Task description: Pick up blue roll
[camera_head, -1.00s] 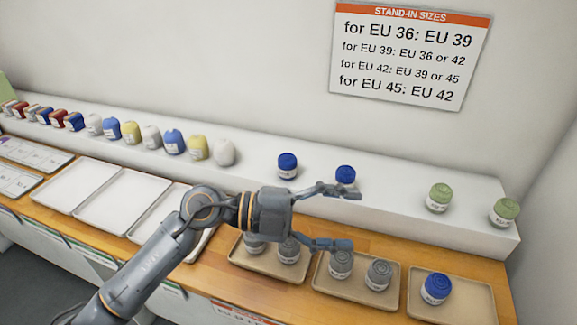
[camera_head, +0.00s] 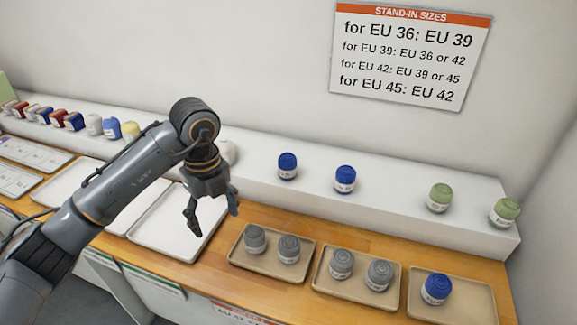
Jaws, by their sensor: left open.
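Two blue rolls with white labels stand on the white ledge, a left one (camera_head: 287,166) and a right one (camera_head: 345,179). Another blue roll (camera_head: 437,288) stands in the rightmost beige tray (camera_head: 478,300). My left gripper (camera_head: 213,219) is open and empty, pointing down above the rightmost white tray (camera_head: 160,236). It is to the left of all three blue rolls and apart from them. My right gripper is not in view.
Grey rolls stand in pairs in the left beige tray (camera_head: 270,272) and the middle beige tray (camera_head: 352,293). Two green rolls (camera_head: 440,198) stand at the ledge's right. A sizes sign (camera_head: 410,55) hangs above.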

